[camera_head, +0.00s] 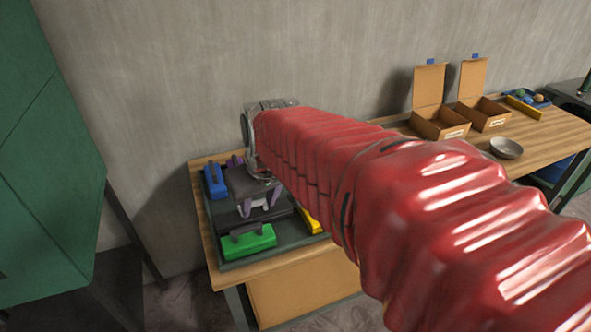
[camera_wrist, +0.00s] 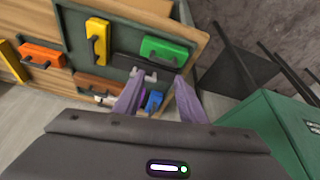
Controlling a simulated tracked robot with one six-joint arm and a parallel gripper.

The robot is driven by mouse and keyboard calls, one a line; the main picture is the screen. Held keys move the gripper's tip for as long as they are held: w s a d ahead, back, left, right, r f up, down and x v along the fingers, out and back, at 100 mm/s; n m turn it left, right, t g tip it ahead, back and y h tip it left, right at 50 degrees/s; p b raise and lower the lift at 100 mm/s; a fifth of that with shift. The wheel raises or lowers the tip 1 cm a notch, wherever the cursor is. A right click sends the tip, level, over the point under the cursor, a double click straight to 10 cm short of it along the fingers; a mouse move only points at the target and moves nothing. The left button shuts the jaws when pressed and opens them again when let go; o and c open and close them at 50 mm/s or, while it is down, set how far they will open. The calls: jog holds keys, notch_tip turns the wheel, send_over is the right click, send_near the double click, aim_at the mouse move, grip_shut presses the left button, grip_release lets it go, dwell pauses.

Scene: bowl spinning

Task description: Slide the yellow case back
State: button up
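A yellow case (camera_wrist: 98,40) with a dark handle lies on the green tray (camera_wrist: 128,47) in the wrist view, left of the green case (camera_wrist: 165,50). In the head view only a small part of the yellow case (camera_head: 313,222) shows beside my red-sleeved arm, which hides the rest. My gripper (camera_head: 258,203) hangs over the tray, between the blue case and the green case. In the wrist view its purple fingers (camera_wrist: 160,88) are apart, and no case is seen held between them. The yellow case is apart from the fingers, up and to the left.
A blue case (camera_head: 215,181) and a green case (camera_head: 248,241) are on the tray. An orange case (camera_wrist: 42,55) lies farther left in the wrist view. Open cardboard boxes (camera_head: 440,123) and a bowl (camera_head: 506,148) stand right on the table. A green cabinet (camera_head: 45,150) is at left.

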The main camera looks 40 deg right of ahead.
jog(key=w+d+f, duration=0.1)
jog(key=d+f, duration=0.2)
jog(key=d, duration=0.4)
jog(key=w+d+f+m+g, duration=0.1)
jog(key=w+d+f, duration=0.1)
jog(key=d, duration=0.5)
jog(key=w+d+f+m, duration=0.1)
jog(key=w+d+f, duration=0.1)
jog(key=d+f, duration=0.2)
jog(key=shift+w+d+f+g, duration=0.1)
jog(key=shift+d+f+g, duration=0.1)
jog(key=shift+d, duration=0.65)
jog(key=shift+d+f+g, duration=0.2)
jog(key=shift+d, duration=0.6)
jog(key=shift+f, duration=0.1)
jog(key=shift+x, duration=3.65)
jog(key=shift+w, duration=0.1)
grip_shut()
jog(key=shift+w, duration=0.1)
